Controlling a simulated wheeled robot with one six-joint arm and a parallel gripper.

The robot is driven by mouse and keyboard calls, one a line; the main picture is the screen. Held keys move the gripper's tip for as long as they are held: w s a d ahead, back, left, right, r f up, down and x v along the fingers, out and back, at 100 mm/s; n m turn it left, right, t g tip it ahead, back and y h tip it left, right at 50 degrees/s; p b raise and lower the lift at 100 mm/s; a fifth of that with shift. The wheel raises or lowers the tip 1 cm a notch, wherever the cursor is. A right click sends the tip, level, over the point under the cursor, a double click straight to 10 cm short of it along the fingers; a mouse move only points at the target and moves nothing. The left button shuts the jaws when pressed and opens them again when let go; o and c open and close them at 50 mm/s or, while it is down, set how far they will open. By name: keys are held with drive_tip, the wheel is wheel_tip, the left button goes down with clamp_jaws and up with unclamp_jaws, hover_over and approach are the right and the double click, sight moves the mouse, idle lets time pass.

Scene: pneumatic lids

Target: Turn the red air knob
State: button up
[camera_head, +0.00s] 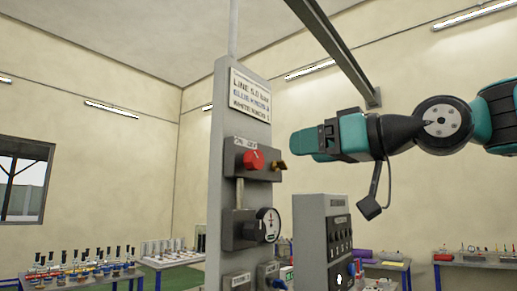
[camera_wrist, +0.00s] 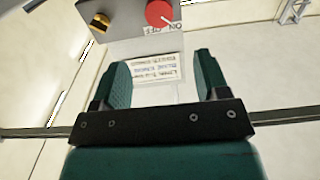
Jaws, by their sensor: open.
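The red air knob (camera_head: 253,159) is on a dark box near the top of a grey upright panel in the head view. A label above it reads ON and OFF. The knob also shows at the top of the wrist view (camera_wrist: 160,13), upside down, beyond the fingertips. My gripper (camera_head: 296,145) is to the right of the knob, level with it or slightly higher, and points left. In the wrist view my gripper (camera_wrist: 162,75) has its two teal fingers wide apart with nothing between them. It is not touching the knob.
A brass fitting (camera_head: 280,165) sticks out right of the knob. A pressure gauge (camera_head: 269,224) is below it. A sign (camera_head: 250,96) tops the panel. A grey box with a display (camera_head: 338,240) stands below my gripper. Tables with small items (camera_head: 80,270) are behind.

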sight(258, 156)
drive_tip(key=p+x, duration=0.4)
drive_tip(key=x, duration=0.6)
drive_tip(key=shift+w+a+r+p, duration=0.15)
drive_tip(key=shift+w+a+p, duration=0.1)
drive_tip(key=shift+p, duration=0.1)
drive_tip(key=shift+w+a, duration=0.35)
drive_tip(key=shift+a, duration=0.15)
drive_tip(key=c, duration=0.9)
